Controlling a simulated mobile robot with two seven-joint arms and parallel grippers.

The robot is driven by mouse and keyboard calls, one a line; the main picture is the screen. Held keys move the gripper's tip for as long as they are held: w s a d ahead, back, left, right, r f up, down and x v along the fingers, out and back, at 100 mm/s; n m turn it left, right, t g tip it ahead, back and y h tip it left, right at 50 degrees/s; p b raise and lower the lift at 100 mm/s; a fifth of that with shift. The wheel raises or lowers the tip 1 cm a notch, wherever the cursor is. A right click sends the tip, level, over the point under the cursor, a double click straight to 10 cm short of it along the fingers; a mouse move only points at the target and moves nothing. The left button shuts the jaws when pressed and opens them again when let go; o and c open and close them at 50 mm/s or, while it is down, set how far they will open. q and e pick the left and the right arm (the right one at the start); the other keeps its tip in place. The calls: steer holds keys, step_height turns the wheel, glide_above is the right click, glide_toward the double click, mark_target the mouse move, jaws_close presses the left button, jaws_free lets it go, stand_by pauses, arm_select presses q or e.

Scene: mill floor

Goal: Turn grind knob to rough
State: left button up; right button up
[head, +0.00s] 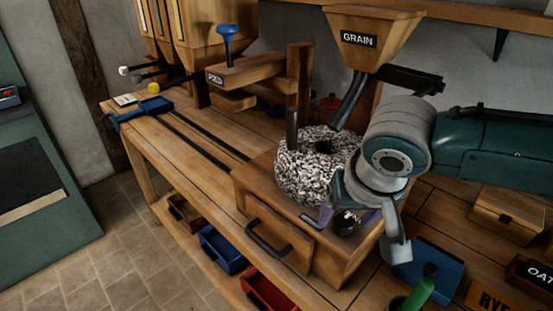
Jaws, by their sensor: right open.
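The grind knob (344,222) is a small black knob on top of the wooden mill box (335,255), near its front right corner. A label lies beside it, partly covered, and I cannot read the knob's setting. Behind it sits the round speckled millstone (303,172). My right gripper (367,226) is open and comes in from the right, just above and beside the knob. One finger hangs to the right of the knob. I cannot tell whether the gripper touches it. My left gripper is not in view.
The grain hopper (385,30) stands behind the stone, with a wooden post (299,80) to its left. A drawer (270,240) with a black handle faces front. A blue box (428,268) and a green-handled object (420,292) lie at lower right. The left bench top has rails.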

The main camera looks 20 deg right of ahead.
steer(key=shift+w+f, duration=0.1)
steer(key=shift+f, duration=0.1)
jaws_close()
stand_by(0.6)
